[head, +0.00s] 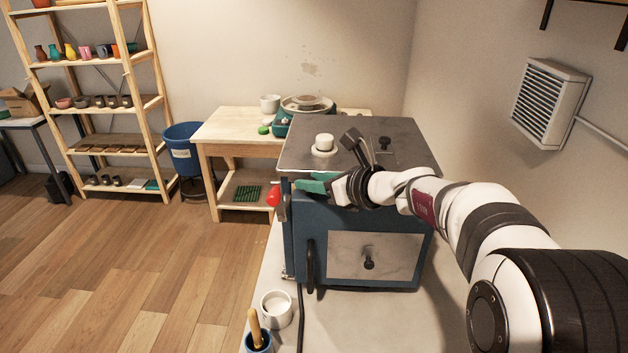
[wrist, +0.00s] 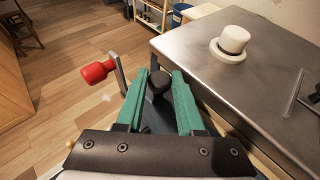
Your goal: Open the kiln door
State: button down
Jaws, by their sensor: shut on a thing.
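The kiln (head: 400,228) is a blue box with a grey metal top; it stands on a pale bench. A lever with a red grip (head: 273,195) is at its left side; the red grip (wrist: 97,72) also shows at the left in the wrist view. My gripper (head: 303,186), with green fingers, is at the kiln's upper left edge, just below the top. In the wrist view my gripper (wrist: 159,76) is shut on a dark knob (wrist: 158,84) between the fingers.
A white plug (head: 324,142) sits on the kiln top. A white cup (head: 277,308) and a blue pot holding a wooden-handled tool (head: 258,342) stand on the bench in front. A wooden table (head: 240,125), a blue bin (head: 183,150) and shelves are behind. The floor at left is clear.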

jog(key=s+d+n+g+y, duration=0.1)
jog(key=s+d+n+g, duration=0.4)
jog(key=s, duration=0.4)
jog(key=s+d+n+g+y, duration=0.2)
jog(key=s+d+n+g, duration=0.4)
jog(key=s+d, duration=0.3)
jog(key=shift+s+g+y, duration=0.3)
jog(key=shift+s+g, duration=0.2)
jog(key=shift+d, duration=0.1)
jog(key=c, duration=0.5)
grip_release()
jog(key=shift+c, duration=0.2)
